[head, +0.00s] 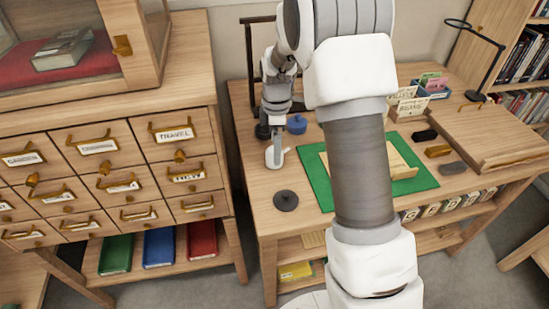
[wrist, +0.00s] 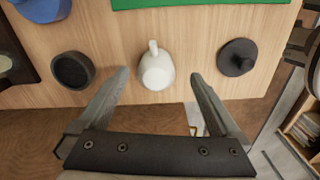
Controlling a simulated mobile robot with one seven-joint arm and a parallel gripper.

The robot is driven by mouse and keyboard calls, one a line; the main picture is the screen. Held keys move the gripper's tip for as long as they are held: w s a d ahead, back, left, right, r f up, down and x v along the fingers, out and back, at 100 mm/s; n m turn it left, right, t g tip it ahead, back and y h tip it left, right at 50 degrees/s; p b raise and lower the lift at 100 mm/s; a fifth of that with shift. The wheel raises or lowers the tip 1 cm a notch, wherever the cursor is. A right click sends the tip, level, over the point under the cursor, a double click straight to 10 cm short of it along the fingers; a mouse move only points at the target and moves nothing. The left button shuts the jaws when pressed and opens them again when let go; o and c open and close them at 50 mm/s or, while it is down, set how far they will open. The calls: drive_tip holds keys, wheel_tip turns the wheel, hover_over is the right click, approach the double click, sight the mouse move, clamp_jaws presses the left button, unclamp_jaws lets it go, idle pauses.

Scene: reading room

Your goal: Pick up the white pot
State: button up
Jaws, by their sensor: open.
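The white pot (wrist: 157,72) stands on the wooden table in the wrist view, its narrow handle or spout pointing to the top of the picture. My gripper (wrist: 160,77) is open, with one finger on each side of the pot in the picture and clear gaps to it. I cannot tell how high the fingers are above the table. Nothing is held. In the head view the white pot (head: 273,156) is near the table's left edge, below my wrist, which partly hides that area.
A round black bowl (wrist: 73,70) is left of the pot and a black knobbed lid (wrist: 238,57) is right of it. A blue pot (head: 297,124) stands behind. A green mat (head: 318,178) lies right. A drawer cabinet (head: 120,170) stands left of the table (head: 250,188).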

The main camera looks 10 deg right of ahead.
drive_tip(key=f, duration=0.3)
drive_tip(key=f+b, duration=0.1)
drive_tip(key=shift+w+a+f, duration=0.15)
drive_tip(key=shift+w+f, duration=0.15)
drive_tip(key=c, duration=1.6)
